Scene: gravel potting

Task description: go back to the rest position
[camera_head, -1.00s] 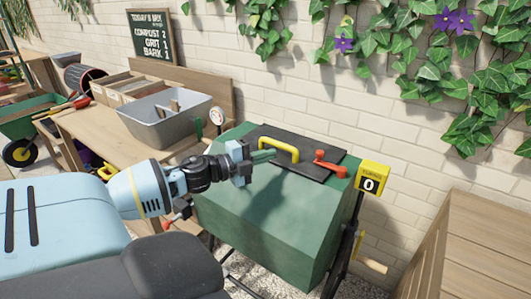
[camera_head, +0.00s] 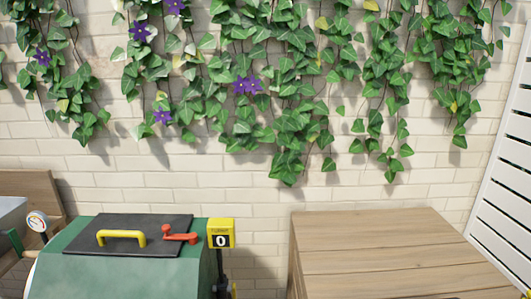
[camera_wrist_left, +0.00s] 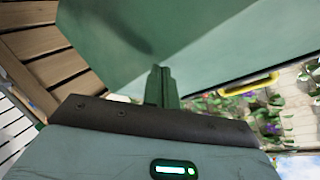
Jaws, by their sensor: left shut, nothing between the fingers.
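My left gripper (camera_wrist_left: 161,87) shows in the left wrist view with its two green fingers together and nothing between them. It is in front of the green surface of the tumbler, and I cannot tell how far away. In the head view the green tumbler (camera_head: 135,275) stands at the lower left. Its black lid (camera_head: 125,247) lies flat on top, with a yellow handle (camera_head: 121,237) and a red latch (camera_head: 180,236). The yellow handle also shows at the right of the left wrist view (camera_wrist_left: 248,86). Neither arm shows in the head view; my right gripper is not seen.
A yellow counter (camera_head: 221,233) reading 0 stands beside the tumbler. A bare wooden table (camera_head: 390,255) is right of it, with a white slatted panel (camera_head: 510,160) at the far right. A dial (camera_head: 37,222) stands at the left. Ivy (camera_head: 270,90) hangs on the brick wall.

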